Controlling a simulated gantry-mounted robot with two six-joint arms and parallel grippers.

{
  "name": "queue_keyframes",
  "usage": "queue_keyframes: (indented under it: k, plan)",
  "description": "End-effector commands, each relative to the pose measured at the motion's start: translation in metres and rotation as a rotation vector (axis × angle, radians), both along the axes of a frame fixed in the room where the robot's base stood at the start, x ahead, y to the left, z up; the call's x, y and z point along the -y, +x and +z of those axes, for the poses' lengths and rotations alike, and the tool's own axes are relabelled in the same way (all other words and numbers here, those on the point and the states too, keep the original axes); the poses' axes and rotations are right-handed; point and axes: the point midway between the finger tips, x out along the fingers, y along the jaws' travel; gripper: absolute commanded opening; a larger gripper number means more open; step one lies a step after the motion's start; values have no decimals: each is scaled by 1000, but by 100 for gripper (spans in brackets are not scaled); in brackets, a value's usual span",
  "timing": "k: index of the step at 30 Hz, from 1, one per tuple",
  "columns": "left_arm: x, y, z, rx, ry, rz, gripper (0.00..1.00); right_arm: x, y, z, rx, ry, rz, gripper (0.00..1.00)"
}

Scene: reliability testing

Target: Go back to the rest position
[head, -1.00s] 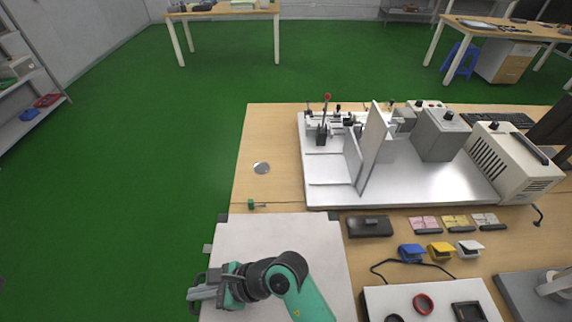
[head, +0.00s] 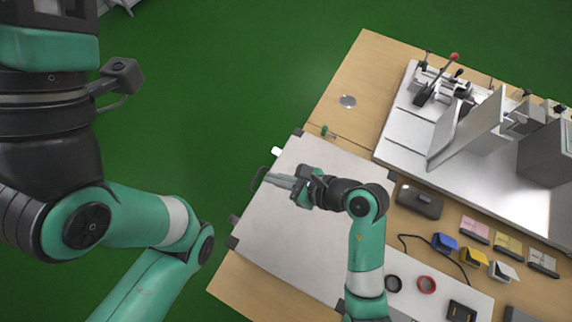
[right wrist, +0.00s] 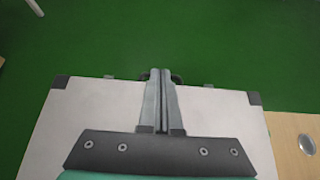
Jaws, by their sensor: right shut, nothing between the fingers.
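My right gripper (head: 282,181) is over the left part of a white case (head: 290,235) with dark corners, its fingers pointing left. In the right wrist view the two fingers (right wrist: 161,75) lie side by side, closed and empty, above the same case (right wrist: 60,120). My left arm fills the left side of the head view; its gripper is not clearly visible there, as the top of the arm is cut off by the frame.
A test rig with a red-knobbed lever (head: 454,57) stands on a white base at the right. A small round disc (head: 347,101) lies on the wooden table. A black box (head: 419,201), blue (head: 445,242) and yellow (head: 474,257) holders lie right of the case. Green floor is clear beyond.

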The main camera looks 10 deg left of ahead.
Motion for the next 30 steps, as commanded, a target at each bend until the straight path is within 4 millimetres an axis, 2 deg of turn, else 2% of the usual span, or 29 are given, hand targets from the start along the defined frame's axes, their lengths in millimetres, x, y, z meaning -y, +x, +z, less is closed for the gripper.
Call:
queue_keyframes:
  k: [1,7,21,24,26,29,30]
  plan:
    - [0,0,8,-1,0,0,50,7,-1,15,4,1,-2,0]
    - [0,0,16,-1,0,0,50,26,-6,41,3,2,-1,0]
    - [0,0,16,-1,0,0,50,30,-7,46,3,3,0,0]
    - [0,0,16,-1,0,0,50,34,-1,51,15,5,-12,0]
    - [0,0,16,-1,0,0,50,39,9,67,51,11,-26,0]
    - [0,0,16,-1,0,0,50,37,13,123,162,109,1,0]
    - [0,0,16,-1,0,0,50,32,12,154,218,186,16,0]
